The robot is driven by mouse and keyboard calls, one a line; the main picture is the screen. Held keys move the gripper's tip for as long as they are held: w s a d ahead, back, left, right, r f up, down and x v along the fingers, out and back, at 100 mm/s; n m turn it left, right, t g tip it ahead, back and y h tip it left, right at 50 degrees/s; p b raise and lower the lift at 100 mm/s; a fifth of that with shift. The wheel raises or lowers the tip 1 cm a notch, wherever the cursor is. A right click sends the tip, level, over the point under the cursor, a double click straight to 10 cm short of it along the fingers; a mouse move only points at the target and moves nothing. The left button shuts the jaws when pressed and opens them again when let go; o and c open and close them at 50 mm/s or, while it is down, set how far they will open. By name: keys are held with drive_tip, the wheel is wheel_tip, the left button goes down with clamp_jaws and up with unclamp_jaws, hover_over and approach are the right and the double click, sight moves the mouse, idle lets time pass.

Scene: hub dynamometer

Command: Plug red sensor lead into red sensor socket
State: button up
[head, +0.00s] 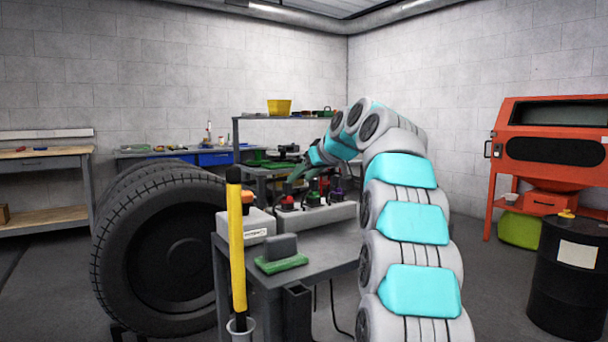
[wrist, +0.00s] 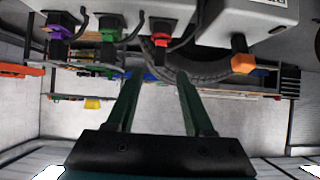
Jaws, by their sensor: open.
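The red connector (wrist: 161,38), a red piece with black parts, shows in the wrist view at the pale box, centred ahead of my jaws. It also shows on the long grey box in the head view (head: 287,203). I cannot tell lead from socket there, or whether it is seated. My gripper (wrist: 161,77) is open and empty, its two dark green fingers apart and pointing at the red connector without touching it. In the head view my gripper (head: 295,175) is above the red connector.
Green (wrist: 108,35) and purple (wrist: 56,32) connectors with black cables sit beside the red one. An orange piece (wrist: 243,63) is on a separate box. A green-based block (head: 282,258) lies on the cart (head: 325,242). A large tyre (head: 165,255) stands left.

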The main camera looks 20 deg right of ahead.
sight(290, 187)
drive_tip(key=shift+p+x, duration=0.4)
drive_tip(key=shift+x, duration=3.7)
clamp_jaws()
drive_tip(key=shift+r+p, duration=0.65)
drive_tip(key=shift+r, duration=0.1)
drive_tip(key=shift+r+p, duration=1.6)
drive_tip(key=shift+r, duration=0.4)
